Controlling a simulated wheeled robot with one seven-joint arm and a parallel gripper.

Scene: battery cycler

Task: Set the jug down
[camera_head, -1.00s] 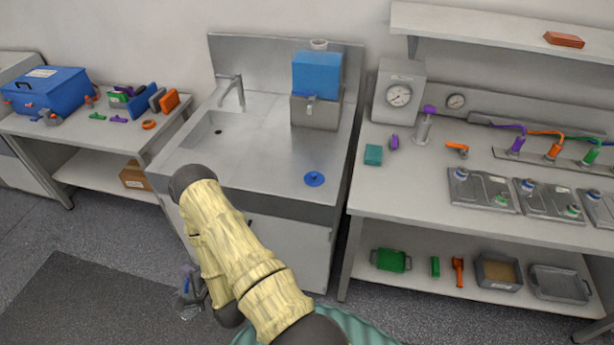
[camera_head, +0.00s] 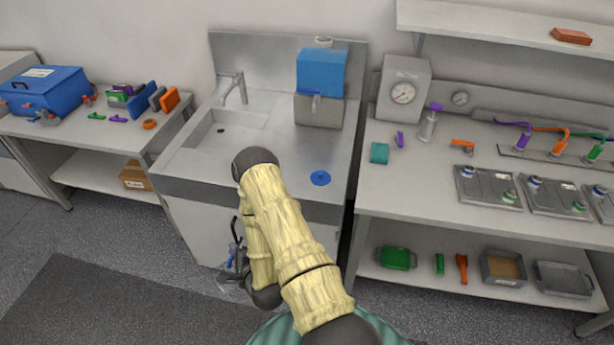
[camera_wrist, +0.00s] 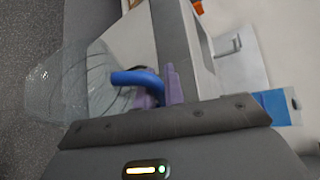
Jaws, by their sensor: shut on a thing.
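The jug (camera_wrist: 62,88) is a clear, see-through vessel with a blue handle (camera_wrist: 136,78). It shows at the left of the wrist view, tilted in that picture. My gripper (camera_wrist: 160,90) has purple fingers shut on the blue handle. In the head view my gripper (camera_head: 238,262) hangs low in front of the sink cabinet, below the counter's front edge. The jug shows there only as a faint clear shape (camera_head: 232,286) beside it, partly hidden by my arm.
The steel sink counter (camera_head: 280,150) has a basin at left, a tap (camera_head: 233,88), a blue tank (camera_head: 320,72) at the back and a blue disc (camera_head: 320,178) near the front right. The counter's middle is clear. A crowded bench (camera_head: 400,200) stands at right.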

